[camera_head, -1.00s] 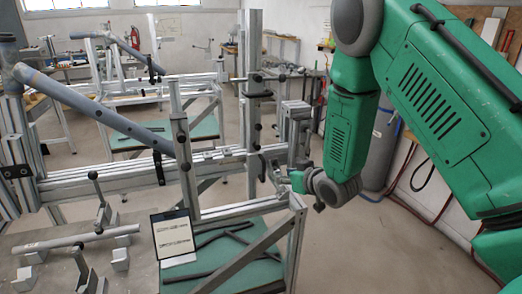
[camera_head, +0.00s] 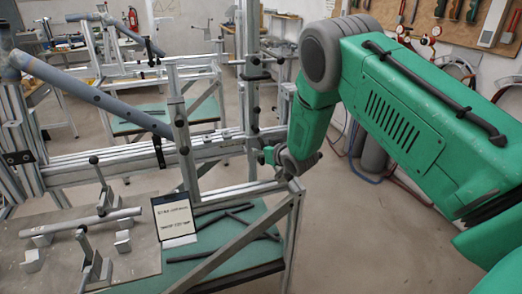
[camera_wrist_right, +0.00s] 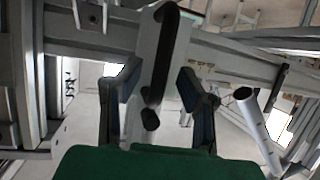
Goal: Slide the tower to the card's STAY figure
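A tall grey metal tower (camera_head: 251,65) with dark knobs stands upright at the right part of the long horizontal rail (camera_head: 85,172). A shorter upright (camera_head: 183,150) stands left of it. The card (camera_head: 174,216) is propped at the bench edge; its print is too small to read surely. My right gripper (camera_head: 268,156) is beside the tall tower's lower part. In the right wrist view its two fingers (camera_wrist_right: 158,88) are spread, with a grey upright bearing a black handle (camera_wrist_right: 153,60) between or just beyond them; contact is unclear. My left gripper is not in view.
A grey bench (camera_head: 75,245) at the front left holds a tube and clamps. A green lower shelf (camera_head: 235,245) carries dark rods, with a diagonal brace in front. A blue-grey tube (camera_head: 95,97) slants over the rail.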

